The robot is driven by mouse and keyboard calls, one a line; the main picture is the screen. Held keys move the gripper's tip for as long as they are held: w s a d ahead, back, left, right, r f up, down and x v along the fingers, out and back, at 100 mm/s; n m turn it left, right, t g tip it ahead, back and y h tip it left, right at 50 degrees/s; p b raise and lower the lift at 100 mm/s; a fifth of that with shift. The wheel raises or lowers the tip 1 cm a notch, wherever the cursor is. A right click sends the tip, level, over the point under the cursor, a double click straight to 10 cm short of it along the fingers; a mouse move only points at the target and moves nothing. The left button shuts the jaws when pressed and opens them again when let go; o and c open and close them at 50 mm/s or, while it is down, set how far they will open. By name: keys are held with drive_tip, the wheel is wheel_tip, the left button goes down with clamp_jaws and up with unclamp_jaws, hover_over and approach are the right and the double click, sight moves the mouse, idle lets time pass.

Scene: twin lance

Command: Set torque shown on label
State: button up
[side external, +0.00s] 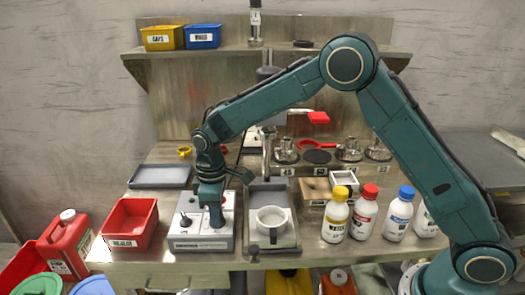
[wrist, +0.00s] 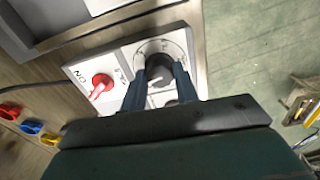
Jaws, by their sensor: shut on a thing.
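A light grey control box (side external: 201,243) stands on the bench with round dials on its top. My gripper (side external: 214,226) reaches down onto the box from above. In the wrist view my gripper's fingers (wrist: 161,72) are shut on a dark dial knob (wrist: 158,66). A pale round scale (wrist: 166,46) surrounds the knob, and its marks are too small to read. A red switch (wrist: 101,84) sits beside the dial on the same panel, near printed lettering. The knob is hidden behind my fingers in the side view. I cannot tell which label gives the torque.
A red bin (side external: 130,225) stands left of the box. A grey tray machine with a white cup (side external: 272,219) stands right of it. Capped bottles (side external: 363,213) line the front right. Metal tools on small plates (side external: 286,152) stand behind. A shelf (side external: 270,50) spans the back.

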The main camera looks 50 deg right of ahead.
drive_tip(key=m, duration=1.3)
idle(0.4)
drive_tip(key=o, duration=1)
drive_tip(key=shift+r, duration=0.1)
wheel_tip(320, 180, up, 14)
drive_tip(key=shift+f, duration=0.15)
